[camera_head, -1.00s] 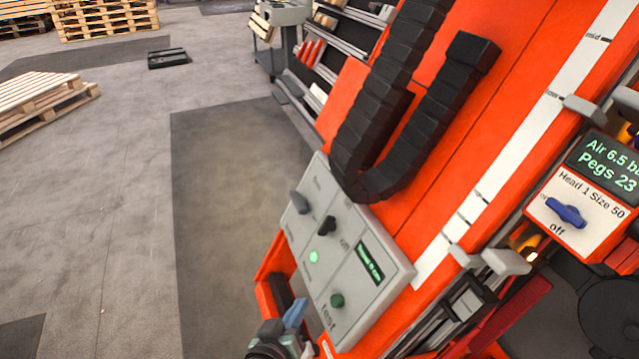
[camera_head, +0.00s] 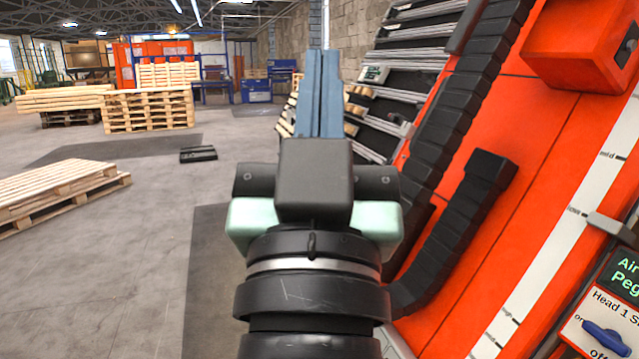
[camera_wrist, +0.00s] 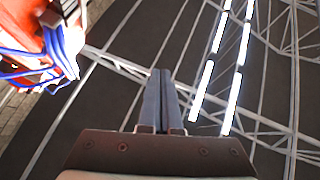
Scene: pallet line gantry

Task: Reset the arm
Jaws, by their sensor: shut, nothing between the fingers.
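My gripper (camera_head: 322,95) stands raised in the middle of the head view, its two blue-grey fingers pointing up and pressed together. Nothing is between them. It is in front of the left edge of the orange gantry machine (camera_head: 545,150) in the picture, and I see no contact. In the wrist view my gripper (camera_wrist: 160,98) is also shut and points toward the roof, with roof beams and strip lights behind it. My wrist and forearm hide the grey control panel's place on the machine.
A black cable chain (camera_head: 455,215) runs along the machine. A head panel with a blue knob (camera_head: 606,336) is at lower right. Pallet stacks (camera_head: 150,108) and a low pallet (camera_head: 62,192) stand at left. A small black object (camera_head: 198,154) lies on the open floor.

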